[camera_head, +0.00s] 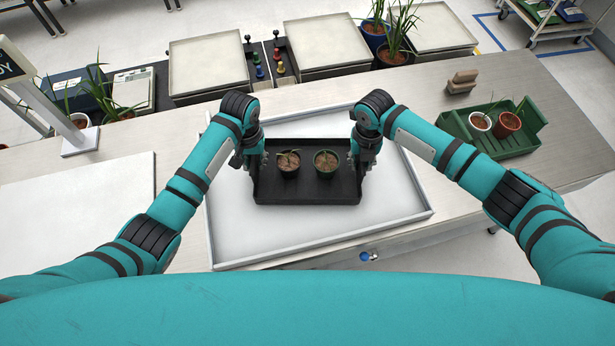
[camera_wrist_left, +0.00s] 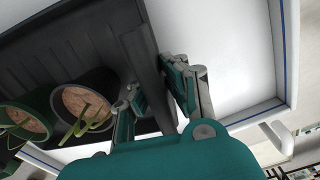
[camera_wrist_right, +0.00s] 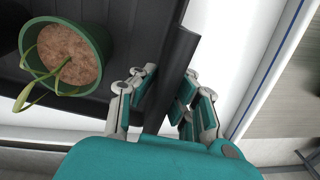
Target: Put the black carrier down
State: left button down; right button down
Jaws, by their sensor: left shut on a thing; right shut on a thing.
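The black carrier (camera_head: 305,192) is over the white tray (camera_head: 385,215) and looks level. It holds a dark pot (camera_head: 289,173) at left and a green pot (camera_head: 327,172) at right, both upright with small seedlings. My left gripper (camera_head: 252,163) is shut on the carrier's left end wall, which passes between its fingers in the left wrist view (camera_wrist_left: 158,92). My right gripper (camera_head: 359,163) is shut on the right end wall, also between its fingers in the right wrist view (camera_wrist_right: 168,98). I cannot tell whether the carrier's underside touches the tray.
A green crate (camera_head: 527,142) with two potted plants stands on the bench at right, near brown blocks (camera_head: 462,82). A pale board (camera_head: 75,200) lies at left. The white tray has bare floor around the carrier, mostly in front of it.

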pick_arm(q)
jog(key=c, duration=1.8)
grip_release()
jog(key=shift+f, duration=0.1)
pick_arm(e)
jog(key=c, duration=1.8)
grip_release()
jog(key=shift+f, duration=0.1)
pick_arm(q)
jog(key=o, duration=0.4)
pick_arm(e)
jog(key=o, duration=0.4)
pick_arm(q)
notch_tip(320, 180, up, 12)
jog(key=shift+f, duration=0.15)
pick_arm(e)
jog(key=shift+r, duration=0.2)
notch_tip(320, 180, up, 12)
jog(key=shift+f, duration=0.2)
jog(key=shift+f, duration=0.1)
